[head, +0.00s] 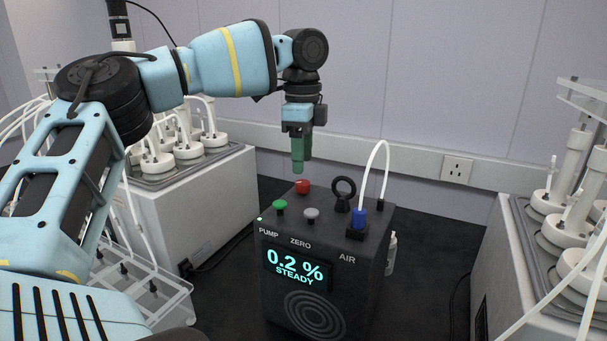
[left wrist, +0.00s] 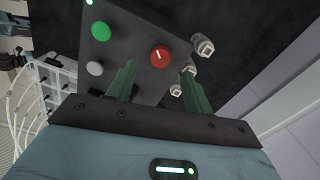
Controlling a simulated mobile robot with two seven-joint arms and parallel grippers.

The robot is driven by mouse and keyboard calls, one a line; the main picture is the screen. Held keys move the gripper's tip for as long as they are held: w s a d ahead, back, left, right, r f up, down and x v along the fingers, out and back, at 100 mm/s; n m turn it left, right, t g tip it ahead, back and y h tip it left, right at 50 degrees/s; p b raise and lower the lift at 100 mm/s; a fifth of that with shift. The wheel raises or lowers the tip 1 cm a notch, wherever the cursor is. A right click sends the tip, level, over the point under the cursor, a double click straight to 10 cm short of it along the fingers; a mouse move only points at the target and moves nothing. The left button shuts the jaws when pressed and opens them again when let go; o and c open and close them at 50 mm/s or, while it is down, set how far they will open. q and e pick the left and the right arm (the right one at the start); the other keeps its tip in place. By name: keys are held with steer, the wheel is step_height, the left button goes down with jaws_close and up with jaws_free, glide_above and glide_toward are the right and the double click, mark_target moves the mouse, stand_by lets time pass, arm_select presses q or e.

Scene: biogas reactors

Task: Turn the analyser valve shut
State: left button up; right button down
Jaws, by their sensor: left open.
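The analyser (head: 318,240) is a black box with a lit display reading 0.2 % STEADY. A round red knob (head: 302,186), apparently the valve, sits at the back of its top. In the left wrist view the red knob (left wrist: 160,56) carries a short white line, slightly slanted. My left gripper (head: 299,168) points down just above the red knob. In the left wrist view its green fingers (left wrist: 158,75) are apart and empty, with the knob beyond them, roughly between the tips. Contact with the knob does not show. My right gripper is in neither view.
Close on the analyser's top are a green button (head: 279,205), a grey button (head: 311,214), a black ring (head: 344,187) and a blue connector (head: 358,216) with a white tube. Reactor units stand left (head: 200,190) and right (head: 497,270). A small bottle (head: 391,255) stands behind the analyser's right side.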

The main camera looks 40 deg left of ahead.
mark_target(302, 182)
arm_select(q)
steer(key=shift+f, duration=2.45)
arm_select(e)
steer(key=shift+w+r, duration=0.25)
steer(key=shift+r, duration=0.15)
arm_select(q)
steer(key=c, duration=1)
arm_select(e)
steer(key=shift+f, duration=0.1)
